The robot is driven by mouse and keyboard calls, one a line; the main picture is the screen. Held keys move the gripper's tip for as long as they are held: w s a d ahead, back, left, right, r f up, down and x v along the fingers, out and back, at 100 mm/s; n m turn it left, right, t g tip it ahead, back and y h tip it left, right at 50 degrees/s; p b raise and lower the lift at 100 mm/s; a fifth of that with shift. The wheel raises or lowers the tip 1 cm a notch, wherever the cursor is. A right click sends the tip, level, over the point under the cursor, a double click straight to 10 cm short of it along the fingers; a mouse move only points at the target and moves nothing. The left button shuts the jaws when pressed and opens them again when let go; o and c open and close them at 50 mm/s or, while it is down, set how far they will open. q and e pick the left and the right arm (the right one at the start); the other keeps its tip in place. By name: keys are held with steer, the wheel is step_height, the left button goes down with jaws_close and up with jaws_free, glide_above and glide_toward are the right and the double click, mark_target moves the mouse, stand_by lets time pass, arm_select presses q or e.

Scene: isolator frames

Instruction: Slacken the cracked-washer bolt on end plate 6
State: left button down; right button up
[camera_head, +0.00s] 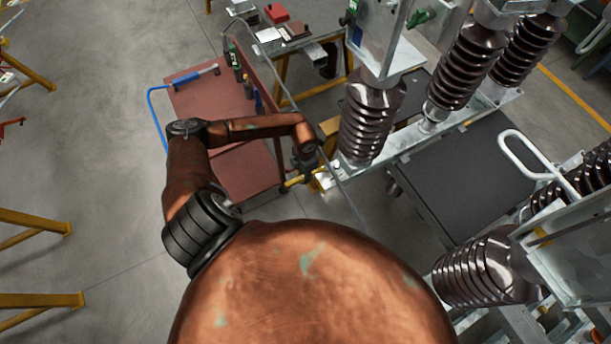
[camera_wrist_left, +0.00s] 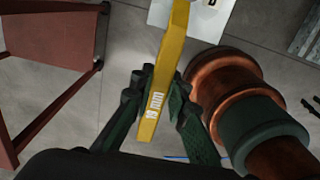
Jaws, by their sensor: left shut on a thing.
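My left gripper (camera_head: 305,168) is at the near end of the metal base beam (camera_head: 408,146) that carries the insulators. It is shut on a yellow spanner (camera_wrist_left: 155,103), which also shows in the head view (camera_head: 296,181). The spanner has white size lettering on its handle and runs up out of the left wrist view, so its far end is hidden there. A pale plate with a dark mark (camera_wrist_left: 196,13) lies behind the spanner at the top of that view. I cannot make out the bolt or its washer. My right gripper is in neither view.
A red-brown trolley (camera_head: 205,100) with a blue-handled tool (camera_head: 190,77) stands beside my left arm. Dark ribbed insulators (camera_head: 369,122) rise just right of the gripper. More insulators (camera_head: 483,268) stand at lower right. The grey floor (camera_head: 90,130) on the left is mostly clear.

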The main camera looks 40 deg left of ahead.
arm_select(q)
steer(key=shift+f+b, duration=0.35)
steer(key=shift+f, duration=0.1)
steer(key=shift+f+b, duration=0.45)
steer(key=shift+f, duration=0.15)
steer(key=d+n+p, duration=0.2)
steer(key=d+n, duration=0.1)
steer(key=d+n+p, duration=0.2)
steer(key=d+n, duration=0.1)
steer(key=d+n+p, duration=0.1)
steer(key=d+n, duration=0.2)
steer(key=n, duration=0.1)
steer(key=shift+w+r+p, duration=0.1)
steer(key=shift+w+p, duration=0.15)
steer(key=shift+p, duration=0.15)
steer(key=shift+w+d+n, duration=0.45)
steer(key=shift+d+n, duration=0.2)
steer(key=shift+n, duration=0.35)
steer(key=shift+p, duration=0.3)
